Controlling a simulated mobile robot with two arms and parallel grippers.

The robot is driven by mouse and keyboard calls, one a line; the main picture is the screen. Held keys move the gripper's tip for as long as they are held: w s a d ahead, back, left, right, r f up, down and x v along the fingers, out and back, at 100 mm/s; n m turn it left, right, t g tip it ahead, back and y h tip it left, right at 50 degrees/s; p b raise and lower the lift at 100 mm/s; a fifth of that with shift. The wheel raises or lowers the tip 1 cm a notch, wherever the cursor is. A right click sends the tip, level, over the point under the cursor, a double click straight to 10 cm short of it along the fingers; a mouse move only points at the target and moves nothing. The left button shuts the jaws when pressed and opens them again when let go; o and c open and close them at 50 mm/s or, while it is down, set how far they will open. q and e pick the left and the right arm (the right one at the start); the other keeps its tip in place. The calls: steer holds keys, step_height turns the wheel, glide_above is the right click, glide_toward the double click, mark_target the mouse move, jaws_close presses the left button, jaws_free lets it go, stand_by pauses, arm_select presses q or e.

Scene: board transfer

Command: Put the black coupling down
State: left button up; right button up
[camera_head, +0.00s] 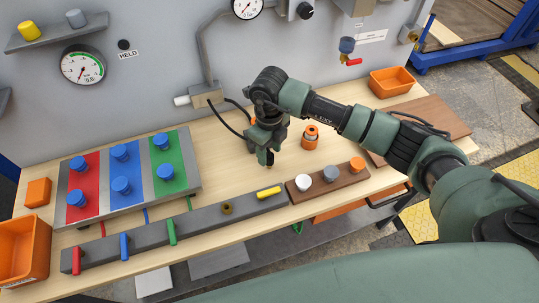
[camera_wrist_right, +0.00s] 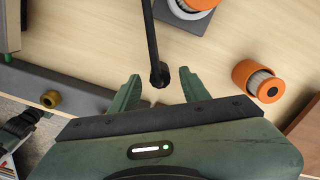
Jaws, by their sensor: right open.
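A black coupling (camera_wrist_right: 160,75) on a black hose (camera_wrist_right: 151,32) shows in the right wrist view. It lies between the two green fingertips of my right gripper (camera_wrist_right: 160,88), with gaps visible on both sides. In the head view my right gripper (camera_head: 266,158) points down over the wooden table (camera_head: 235,165), and a black hose (camera_head: 232,121) runs to it from a grey wall fitting. I cannot make out the coupling in the head view, nor whether it touches the table.
An orange-ringed cylinder (camera_head: 310,138) stands right of my gripper. A grey rail (camera_head: 200,222) with coloured levers and a brass ring (camera_head: 227,208) lies in front. A striped panel with blue knobs (camera_head: 122,186) is left. A brown block (camera_head: 328,184) holds several caps.

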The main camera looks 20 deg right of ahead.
mark_target(270, 155)
step_height(270, 155, up, 10)
steer(key=b, duration=0.3)
stand_by(0.4)
